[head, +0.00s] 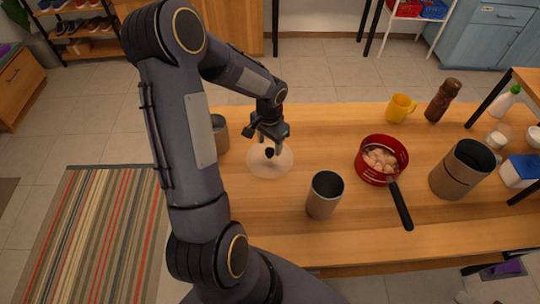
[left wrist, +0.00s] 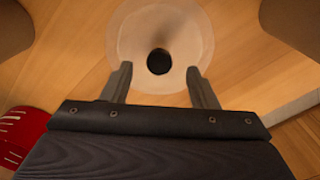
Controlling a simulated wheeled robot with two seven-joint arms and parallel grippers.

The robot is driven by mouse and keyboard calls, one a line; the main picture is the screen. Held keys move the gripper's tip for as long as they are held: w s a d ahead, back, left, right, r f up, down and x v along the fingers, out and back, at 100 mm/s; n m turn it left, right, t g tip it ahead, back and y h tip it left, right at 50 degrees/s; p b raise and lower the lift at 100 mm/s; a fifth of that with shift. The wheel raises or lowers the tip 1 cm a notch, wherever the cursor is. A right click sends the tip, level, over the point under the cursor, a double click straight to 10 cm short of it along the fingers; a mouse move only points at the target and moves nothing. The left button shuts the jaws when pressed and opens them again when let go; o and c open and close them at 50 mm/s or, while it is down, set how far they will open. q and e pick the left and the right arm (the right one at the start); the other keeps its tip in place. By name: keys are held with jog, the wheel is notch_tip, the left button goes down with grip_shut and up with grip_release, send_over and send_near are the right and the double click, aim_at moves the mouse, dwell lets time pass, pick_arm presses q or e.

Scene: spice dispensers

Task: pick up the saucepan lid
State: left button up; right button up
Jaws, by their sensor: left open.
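The saucepan lid (head: 268,164) is a pale, see-through disc with a dark knob, lying on the wooden table. In the left wrist view the lid (left wrist: 138,38) is at the top centre, with its round black knob (left wrist: 159,61) just beyond and between my fingertips. My left gripper (head: 268,140) is open above the lid, pointing down; its two fingers also show in the left wrist view (left wrist: 158,84), spread on either side of the knob. The red saucepan (head: 371,166), holding pale pieces, stands to the right with its black handle toward the front. My right gripper is not in view.
A grey-brown canister (head: 323,196) stands between the lid and the saucepan's handle. Another canister (head: 218,133) stands just left of the lid, partly behind my arm. A large canister (head: 459,170), a yellow mug (head: 400,108) and a brown bottle (head: 442,101) stand further right.

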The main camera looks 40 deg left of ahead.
aim_at(270, 155)
pick_arm(q)
jog(key=shift+f, duration=1.45)
grip_shut()
